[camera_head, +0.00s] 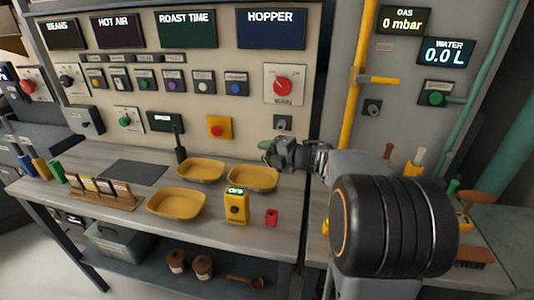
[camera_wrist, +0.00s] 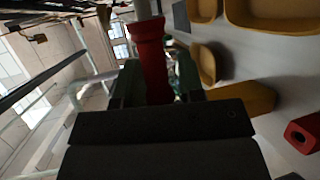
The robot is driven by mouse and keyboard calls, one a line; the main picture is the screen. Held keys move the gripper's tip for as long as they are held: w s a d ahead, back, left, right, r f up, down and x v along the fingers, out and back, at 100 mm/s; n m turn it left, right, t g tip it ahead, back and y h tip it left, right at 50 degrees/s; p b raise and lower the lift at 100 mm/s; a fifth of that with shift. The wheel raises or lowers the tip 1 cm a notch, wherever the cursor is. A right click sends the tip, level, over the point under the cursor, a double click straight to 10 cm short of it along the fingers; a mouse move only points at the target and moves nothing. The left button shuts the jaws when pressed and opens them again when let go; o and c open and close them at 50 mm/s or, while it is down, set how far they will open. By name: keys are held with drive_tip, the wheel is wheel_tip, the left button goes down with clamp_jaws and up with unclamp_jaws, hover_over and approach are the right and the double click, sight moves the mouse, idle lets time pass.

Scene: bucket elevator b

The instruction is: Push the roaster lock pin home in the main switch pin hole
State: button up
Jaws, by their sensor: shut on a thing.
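My gripper (camera_head: 270,150) is in front of the control panel, above the far edge of the bench. In the wrist view, my gripper (camera_wrist: 152,82) is shut on a red pin (camera_wrist: 150,58), whose grey shaft (camera_wrist: 143,9) points away toward the top edge. I cannot make out the pin in the head view. The main switch is a pale plate with a red knob (camera_head: 283,86) on the panel. A small grey box (camera_head: 283,122) sits below it, just above my gripper; whether it bears the pin hole is too small to tell. I see no contact between pin and panel.
Yellow trays (camera_head: 252,178) and a yellow device with a green display (camera_head: 236,207) stand on the bench. A red block (camera_head: 271,217) with a hole stands beside the device. A yellow pipe (camera_head: 357,75) with a handle runs down right of the panel.

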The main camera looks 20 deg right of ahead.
drive_tip(key=shift+w+d+p, duration=0.35)
drive_tip(key=shift+w+d, duration=0.55)
drive_tip(key=shift+w, duration=0.3)
drive_tip(key=shift+w+d+p, duration=0.3)
drive_tip(key=shift+w+d, duration=0.55)
drive_tip(key=shift+w, duration=0.3)
drive_tip(key=shift+t+b, duration=0.3)
drive_tip(key=shift+b, duration=0.05)
idle(0.3)
drive_tip(key=shift+w+d, duration=0.1)
drive_tip(key=shift+w, duration=0.05)
drive_tip(key=shift+w+d, duration=0.15)
drive_tip(key=shift+w, duration=0.1)
drive_tip(key=shift+w+d+p, duration=0.5)
drive_tip(key=shift+w, duration=0.25)
drive_tip(key=shift+w+d+p, duration=0.45)
drive_tip(key=shift+w+d, duration=0.05)
drive_tip(key=shift+w, duration=0.25)
drive_tip(key=o, duration=1.1)
